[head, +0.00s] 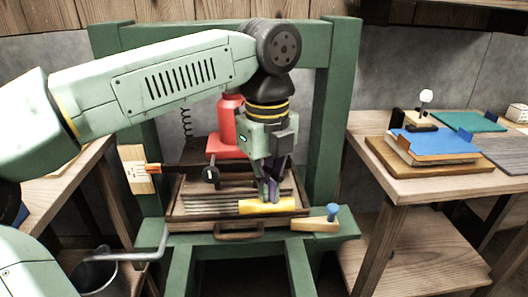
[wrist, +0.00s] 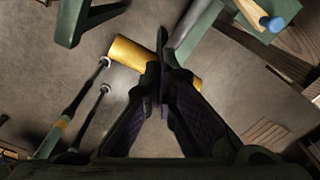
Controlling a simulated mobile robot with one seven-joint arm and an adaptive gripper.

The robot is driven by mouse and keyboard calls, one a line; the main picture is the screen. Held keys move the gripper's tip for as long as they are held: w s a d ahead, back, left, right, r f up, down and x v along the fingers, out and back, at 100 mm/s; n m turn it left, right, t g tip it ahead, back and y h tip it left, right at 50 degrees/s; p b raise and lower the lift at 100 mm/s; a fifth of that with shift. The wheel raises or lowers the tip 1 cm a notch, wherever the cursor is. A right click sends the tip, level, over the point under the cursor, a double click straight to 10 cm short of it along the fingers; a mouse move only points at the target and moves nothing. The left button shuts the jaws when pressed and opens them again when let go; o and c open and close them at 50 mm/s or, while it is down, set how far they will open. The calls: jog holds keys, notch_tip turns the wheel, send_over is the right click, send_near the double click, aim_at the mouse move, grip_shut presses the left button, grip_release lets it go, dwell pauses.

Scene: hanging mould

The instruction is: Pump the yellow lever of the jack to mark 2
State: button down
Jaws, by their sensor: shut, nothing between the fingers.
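The yellow lever (head: 268,206) of the jack lies low at the front of the green frame, roughly level. The red jack body (head: 227,120) stands behind it, partly hidden by my arm. My gripper (head: 272,196) points down at the lever with its fingers together and empty. In the wrist view the closed fingertips (wrist: 161,80) cross in front of the yellow lever (wrist: 130,53); I cannot tell whether they touch it. A pale plate (head: 137,169) with an orange pointer (head: 153,168) is on the left of the frame; its marks are too small to read.
The green frame's posts (head: 333,110) stand close on both sides. A wooden block (head: 315,224) with a blue peg (head: 333,211) sits right of the lever. A wooden table (head: 390,183) with books is at right, and a metal bucket (head: 95,277) at lower left.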

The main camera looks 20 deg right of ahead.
aim_at(266, 209)
notch_tip(266, 209, down, 4)
jog(key=b, duration=0.2)
jog(key=shift+f+b, duration=0.2)
jog(key=shift+b, duration=0.15)
notch_tip(266, 209, up, 14)
jog(key=p, duration=1.2)
jog(key=shift+r, duration=0.15)
notch_tip(266, 209, down, 15)
jog(key=b, duration=1.1)
notch_tip(266, 209, up, 15)
jog(key=p, duration=1.2)
